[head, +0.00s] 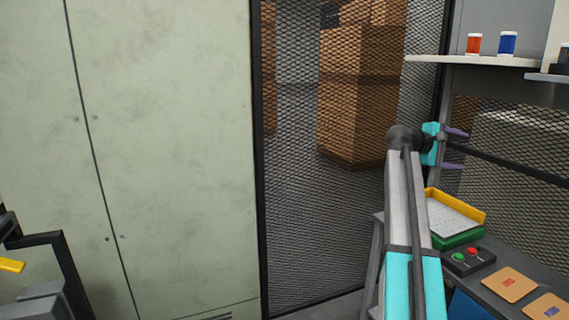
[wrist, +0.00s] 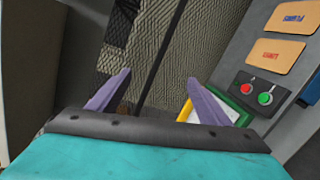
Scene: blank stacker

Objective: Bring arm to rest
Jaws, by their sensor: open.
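My arm reaches up from the bottom of the head view. My gripper (head: 455,148) is at its far end, with two purple fingers spread apart. In the wrist view my gripper (wrist: 157,100) is open, with nothing between its fingers. It is in the air beside the workbench (wrist: 235,75), with the mesh fence (wrist: 145,45) beyond it.
The bench holds a yellow and green tray (head: 450,220), a button box (head: 467,258) with red and green buttons, and orange cards (head: 510,284). A shelf (head: 475,61) above carries a red jar (head: 474,43) and a blue jar (head: 507,43). A pale cabinet (head: 160,150) stands at left.

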